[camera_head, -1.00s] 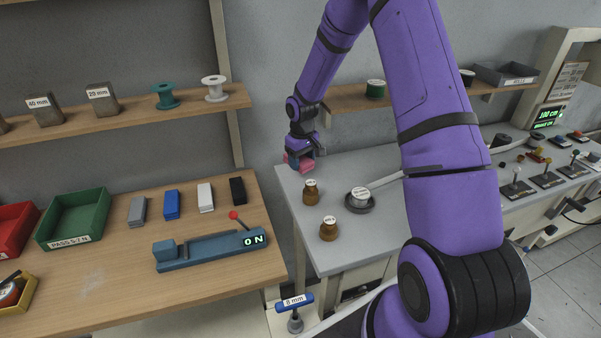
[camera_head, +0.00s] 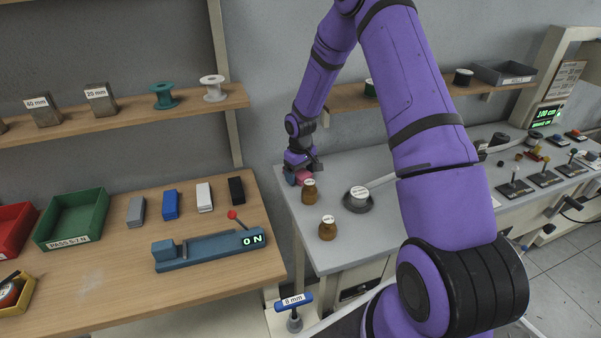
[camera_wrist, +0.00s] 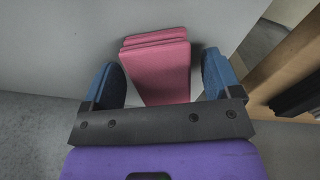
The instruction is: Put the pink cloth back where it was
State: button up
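The pink cloth (camera_head: 303,175) is a folded pad at the far left corner of the grey table, partly hidden by my gripper (camera_head: 299,178) in the head view. In the wrist view the cloth (camera_wrist: 160,70) shows as stacked pink layers between the two blue fingers of my gripper (camera_wrist: 163,80). The fingers stand wide apart, with a gap between the cloth and each finger. The cloth appears to lie on the grey tabletop (camera_head: 300,215), though its lower end is hidden by the gripper.
Two brown weights (camera_head: 309,191) (camera_head: 328,229) stand close in front of the cloth, the nearer one to the gripper very near. A dark round pan (camera_head: 358,201) with a white-topped piece is to the right. The wooden bench (camera_head: 110,270) is to the left, across a gap.

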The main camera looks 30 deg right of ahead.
notch_tip(320, 180, up, 13)
notch_tip(320, 180, up, 12)
jog(key=t+h, duration=0.1)
send_over(300, 172)
jog(key=s+a, duration=0.3)
jog(key=s, duration=0.3)
jog(key=s+a+r+m+t, duration=0.1)
jog(key=s+a+r, duration=0.2)
jog(key=s+r, duration=0.5)
jog(key=s+a+r+m+t, duration=0.1)
jog(key=s+a+r+t, duration=0.1)
jog(key=s+r, duration=0.7)
jog(key=s+a+f+t+y, duration=0.1)
jog(key=s, duration=1.2)
jog(key=shift+a+f, duration=0.2)
jog(key=shift+a, duration=0.1)
